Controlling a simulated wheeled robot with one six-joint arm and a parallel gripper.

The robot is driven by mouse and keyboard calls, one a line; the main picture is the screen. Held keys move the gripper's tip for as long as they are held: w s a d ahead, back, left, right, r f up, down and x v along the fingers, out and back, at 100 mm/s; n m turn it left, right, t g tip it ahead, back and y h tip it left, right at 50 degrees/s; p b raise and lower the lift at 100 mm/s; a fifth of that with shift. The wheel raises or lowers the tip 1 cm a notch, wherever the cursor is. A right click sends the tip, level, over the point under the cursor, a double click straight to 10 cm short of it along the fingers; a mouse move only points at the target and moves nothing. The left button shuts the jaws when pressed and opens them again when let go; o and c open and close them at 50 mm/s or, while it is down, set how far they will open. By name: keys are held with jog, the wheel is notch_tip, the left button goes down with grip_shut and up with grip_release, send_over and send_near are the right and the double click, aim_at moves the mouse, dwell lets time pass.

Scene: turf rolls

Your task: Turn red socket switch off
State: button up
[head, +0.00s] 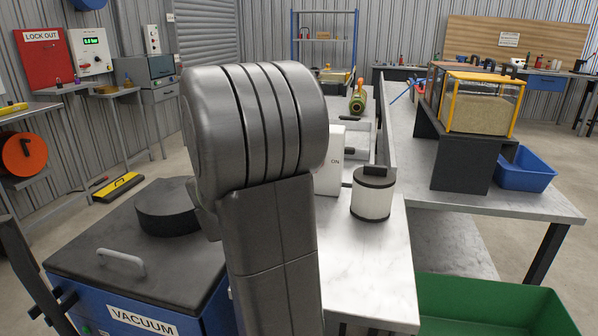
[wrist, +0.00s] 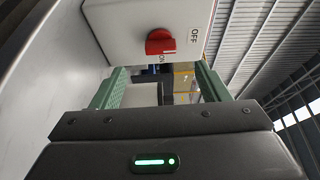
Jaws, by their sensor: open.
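The red switch knob (wrist: 160,42) is on the face of a white box (wrist: 120,20) in the wrist view. The lettering OFF is to its right and ON just below it. A pale mark on the knob lies on its lower right side, close to ON. In the head view part of the white box (head: 329,178) with ON shows behind my arm; the knob is hidden there. My gripper (wrist: 158,80) is open and empty. Its green fingers are spread below the knob in the wrist picture and appear apart from it. My arm hides the gripper in the head view.
A white cylinder with a black top (head: 373,194) stands on the metal bench (head: 375,270) right of the box. A blue vacuum unit (head: 150,300) is at left, a green bin (head: 490,305) at lower right. A low divider (head: 384,130) runs along the bench.

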jog(key=shift+v, duration=1.85)
jog(key=shift+w, duration=0.1)
jog(key=x, duration=1.3)
jog(key=shift+w+d, duration=0.2)
jog(key=shift+w, duration=0.1)
jog(key=shift+s, duration=0.1)
jog(key=v, duration=1.4)
jog(key=w+d+r+m+g+y, duration=0.1)
jog(key=w+d+m+y, duration=0.6)
jog(key=w+d+m, duration=0.2)
jog(key=w+m, duration=0.2)
jog(key=m, duration=0.2)
jog(key=shift+w+d+r+m+g+p, duration=0.15)
jog(key=shift+w+r+m+g+p, duration=0.05)
jog(key=shift+r+m+g+p, duration=0.15)
